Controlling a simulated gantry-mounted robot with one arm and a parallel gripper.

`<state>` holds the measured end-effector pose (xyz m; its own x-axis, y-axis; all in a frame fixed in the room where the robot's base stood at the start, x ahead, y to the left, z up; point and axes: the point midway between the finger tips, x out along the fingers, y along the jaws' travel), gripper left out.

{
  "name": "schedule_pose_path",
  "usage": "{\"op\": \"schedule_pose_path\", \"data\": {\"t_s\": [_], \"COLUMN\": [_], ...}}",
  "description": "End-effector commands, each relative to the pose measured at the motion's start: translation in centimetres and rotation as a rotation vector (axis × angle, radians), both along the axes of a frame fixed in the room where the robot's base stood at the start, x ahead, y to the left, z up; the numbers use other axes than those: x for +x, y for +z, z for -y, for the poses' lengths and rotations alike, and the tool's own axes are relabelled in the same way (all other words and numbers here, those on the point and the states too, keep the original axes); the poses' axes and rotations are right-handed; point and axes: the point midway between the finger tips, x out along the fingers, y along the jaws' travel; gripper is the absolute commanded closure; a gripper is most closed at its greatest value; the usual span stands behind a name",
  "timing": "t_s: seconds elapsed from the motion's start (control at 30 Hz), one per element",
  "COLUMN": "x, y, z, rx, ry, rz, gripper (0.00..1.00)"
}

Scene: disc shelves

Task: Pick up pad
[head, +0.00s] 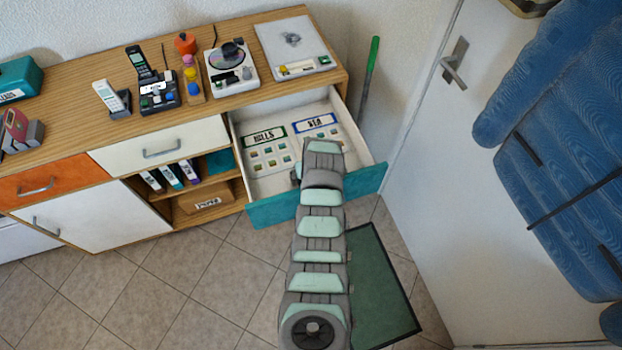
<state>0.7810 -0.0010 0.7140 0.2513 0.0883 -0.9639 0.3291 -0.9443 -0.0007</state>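An open white drawer with a teal front (272,211) holds two labelled panels. The left panel reads HILLS (263,136) in a green frame, and the right one reads SEA (315,122) in a blue frame. Small coloured squares (268,150) lie in rows below the labels. I cannot tell which item is the pad. My arm reaches over the drawer front, and its far end is above the right part of the drawer. My gripper (297,174) is mostly hidden beneath the arm. Its fingertips, and anything between them, do not show. The arm covers part of the SEA panel.
The cabinet top holds a phone on a dark base (156,89), a white handset (111,97), a disc player (232,67) and a pale flat device (293,47). A green-handled stick (370,72) leans by the wall. A white door (455,180) stands right; a green mat (379,290) lies below.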

Motion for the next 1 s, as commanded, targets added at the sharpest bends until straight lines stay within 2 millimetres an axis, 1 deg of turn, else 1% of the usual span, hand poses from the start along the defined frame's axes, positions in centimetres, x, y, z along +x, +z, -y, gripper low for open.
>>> {"op": "schedule_pose_path", "data": {"t_s": [0.27,0.3,0.9,0.97,1.0], "x": [0.09,0.1,0.1,0.12,0.12], "y": [-0.1,-0.1,-0.07,-0.05,-0.04], "z": [-0.03,-0.02,-0.02,-0.02,-0.02], "rx": [-0.001,-0.001,0.0,-0.001,-0.001], "ry": [0.001,0.001,0.001,0.001,0.001], "rz": [0.001,0.001,0.001,0.001,0.002], "gripper": [0.0,0.02,0.51,0.56,0.56]}}
